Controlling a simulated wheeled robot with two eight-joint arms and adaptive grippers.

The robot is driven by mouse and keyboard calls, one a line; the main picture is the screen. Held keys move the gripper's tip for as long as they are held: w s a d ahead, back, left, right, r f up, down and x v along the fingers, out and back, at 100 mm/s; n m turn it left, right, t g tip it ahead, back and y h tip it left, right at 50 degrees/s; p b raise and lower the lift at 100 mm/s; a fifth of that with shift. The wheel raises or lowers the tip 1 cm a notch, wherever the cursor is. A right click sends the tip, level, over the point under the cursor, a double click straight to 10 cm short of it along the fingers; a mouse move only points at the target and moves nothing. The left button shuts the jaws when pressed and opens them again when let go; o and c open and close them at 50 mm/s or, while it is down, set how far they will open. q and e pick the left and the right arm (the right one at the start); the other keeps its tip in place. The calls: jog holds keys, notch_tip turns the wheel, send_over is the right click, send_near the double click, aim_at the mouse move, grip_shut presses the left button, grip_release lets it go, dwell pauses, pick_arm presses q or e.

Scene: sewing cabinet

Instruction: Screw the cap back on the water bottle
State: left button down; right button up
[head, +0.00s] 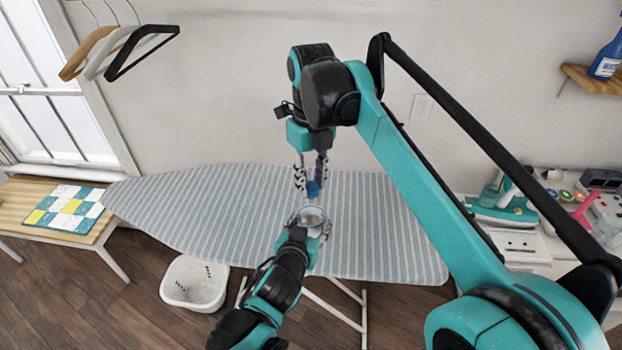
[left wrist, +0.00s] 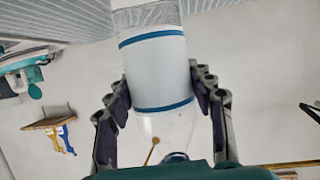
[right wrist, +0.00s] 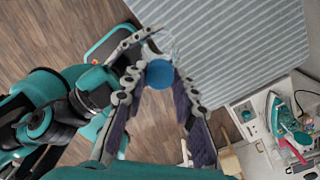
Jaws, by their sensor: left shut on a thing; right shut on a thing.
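The water bottle (left wrist: 155,65) is clear with a white label and blue bands. My left gripper (left wrist: 160,82) is shut around its labelled middle. In the head view, the bottle (head: 311,214) shows above the ironing board, between the fingers of my left gripper (head: 312,228). My right gripper (head: 312,178) points down from above and is shut on the blue cap (head: 313,189). The cap (right wrist: 159,74) also shows at the fingertips in the right wrist view. In the head view the cap appears apart from the bottle, just beyond it. The bottle's mouth is not clearly visible.
A striped ironing board (head: 220,205) lies below both grippers. A white basket (head: 194,284) stands on the floor at left. A bench with a patchwork cloth (head: 65,208) is by the window. An iron (head: 503,206) stands on the right-hand cabinet. Hangers (head: 120,50) hang upper left.

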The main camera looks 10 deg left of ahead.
jog(key=o, duration=0.7)
jog(key=shift+r, duration=2.25)
jog(key=shift+c, duration=0.6)
